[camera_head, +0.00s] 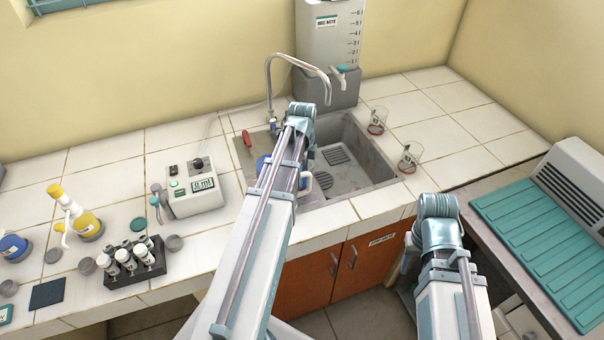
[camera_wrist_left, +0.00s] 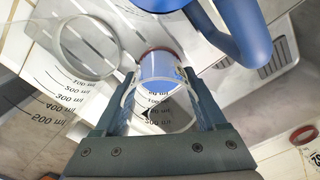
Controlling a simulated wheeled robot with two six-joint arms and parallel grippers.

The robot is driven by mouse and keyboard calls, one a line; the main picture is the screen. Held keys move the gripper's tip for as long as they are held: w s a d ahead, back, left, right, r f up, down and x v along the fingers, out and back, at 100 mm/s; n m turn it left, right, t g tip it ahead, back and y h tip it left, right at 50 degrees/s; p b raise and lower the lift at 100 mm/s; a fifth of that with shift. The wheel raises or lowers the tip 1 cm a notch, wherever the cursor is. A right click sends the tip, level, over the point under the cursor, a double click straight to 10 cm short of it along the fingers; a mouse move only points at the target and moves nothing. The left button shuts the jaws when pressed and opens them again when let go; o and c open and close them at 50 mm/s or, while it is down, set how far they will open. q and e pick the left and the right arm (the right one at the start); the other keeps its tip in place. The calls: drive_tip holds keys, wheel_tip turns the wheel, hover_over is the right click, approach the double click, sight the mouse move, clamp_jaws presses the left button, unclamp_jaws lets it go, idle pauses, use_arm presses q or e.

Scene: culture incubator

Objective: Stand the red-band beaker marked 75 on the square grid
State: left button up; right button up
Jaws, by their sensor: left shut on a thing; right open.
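In the left wrist view my left gripper (camera_wrist_left: 162,85) is shut on a clear beaker (camera_wrist_left: 158,72). It has a red band at its far end and dark scale marks, and blue shows inside or through it; no 75 is legible. In the head view this gripper is hidden behind my arm at the sink. My right gripper (camera_head: 403,268) is open, low in front of the cupboard and partly hidden by its arm. Two red-banded beakers (camera_head: 377,121) (camera_head: 409,158) stand right of the sink, their numbers too small to read. A dark square pad (camera_head: 47,293) lies front left; I cannot make out a grid.
The sink (camera_head: 372,160) has a tall faucet (camera_head: 270,75). A pump box (camera_head: 190,190), tube rack (camera_head: 135,262) and yellow bottle (camera_head: 82,220) stand left. A teal ribbed mat (camera_head: 535,230) lies right. A blue handle (camera_wrist_left: 215,30) is close to the held beaker.

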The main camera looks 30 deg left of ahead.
use_arm(q)
drive_tip(key=o, duration=1.3)
wheel_tip(320, 180, up, 12)
drive_tip(key=p, duration=1.2)
drive_tip(key=shift+r+p, duration=0.15)
drive_tip(key=shift+p, duration=0.15)
drive_tip(key=shift+d, duration=0.1)
